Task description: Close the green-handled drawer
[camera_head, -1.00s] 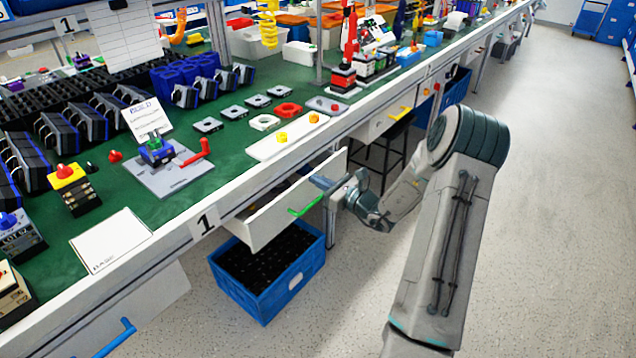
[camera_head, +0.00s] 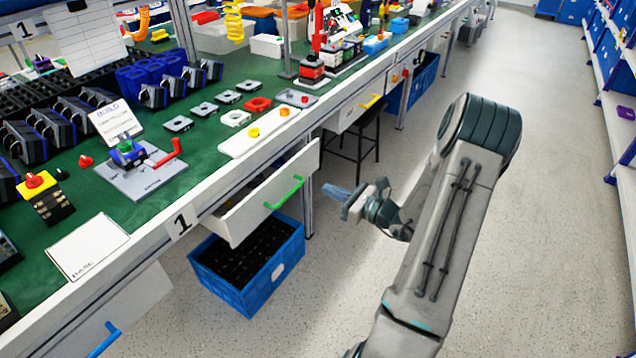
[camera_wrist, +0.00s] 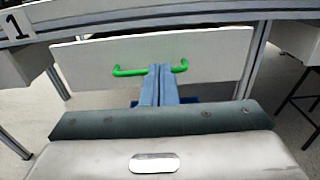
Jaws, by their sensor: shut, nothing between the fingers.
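The green-handled drawer (camera_head: 262,208) sticks out from under the workbench, pulled open, with its inside partly showing. Its green handle (camera_head: 285,193) is on the white front panel. In the wrist view, the drawer front (camera_wrist: 200,52) faces me and its handle (camera_wrist: 128,72) runs across the middle. My gripper (camera_head: 337,191) is right of the drawer front in the head view, with a gap between them. Its blue fingers (camera_wrist: 158,84) are closed together and empty, pointing toward the drawer. In the wrist view they overlap the middle of the handle.
A blue crate (camera_head: 222,278) stands on the floor below the drawer. A yellow-handled drawer (camera_head: 345,114) is farther along the bench and a blue-handled one (camera_head: 125,312) is nearer. A dark stool (camera_head: 362,140) stands under the bench. The aisle floor (camera_head: 540,200) is clear.

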